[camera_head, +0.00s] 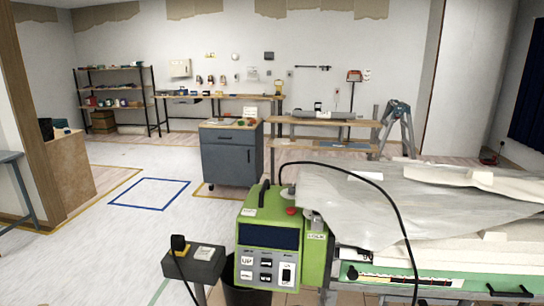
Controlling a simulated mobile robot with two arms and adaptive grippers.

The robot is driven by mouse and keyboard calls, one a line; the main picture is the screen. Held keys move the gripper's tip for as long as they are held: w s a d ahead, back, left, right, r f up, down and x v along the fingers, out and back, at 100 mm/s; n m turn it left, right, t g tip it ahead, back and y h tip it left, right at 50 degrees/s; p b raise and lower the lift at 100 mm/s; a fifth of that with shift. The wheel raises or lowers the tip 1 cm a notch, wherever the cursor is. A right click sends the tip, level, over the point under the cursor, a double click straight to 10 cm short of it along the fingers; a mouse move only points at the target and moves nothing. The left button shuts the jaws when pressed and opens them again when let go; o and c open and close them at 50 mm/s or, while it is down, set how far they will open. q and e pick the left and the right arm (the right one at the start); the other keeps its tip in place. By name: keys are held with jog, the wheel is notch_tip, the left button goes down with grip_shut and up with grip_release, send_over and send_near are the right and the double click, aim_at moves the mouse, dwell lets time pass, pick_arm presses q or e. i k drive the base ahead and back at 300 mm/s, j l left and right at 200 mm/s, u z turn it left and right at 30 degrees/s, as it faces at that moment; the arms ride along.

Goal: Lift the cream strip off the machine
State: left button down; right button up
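A wallpaper pasting machine with a green control box (268,222) stands at the lower right. A pale, wrinkled sheet (375,210) drapes over its top. A long cream strip (465,180) lies on top of the sheet and runs toward the right edge. Another cream piece (515,238) lies lower down, nearer to me. I cannot tell whether these are parts of one strip. The strip's right end runs out of view. Neither of my grippers is in view.
A black cable arcs over the machine's front. A grey box on a post (194,262) stands left of the control box, with a dark bin (246,296) below. A blue-grey cabinet (232,155), workbenches and a stepladder (397,125) stand behind. The left floor is mostly clear.

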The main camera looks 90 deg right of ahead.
aim_at(520, 189)
jog(key=z, duration=4.1)
jog(key=i+l, duration=0.15)
jog(key=l+z, duration=0.05)
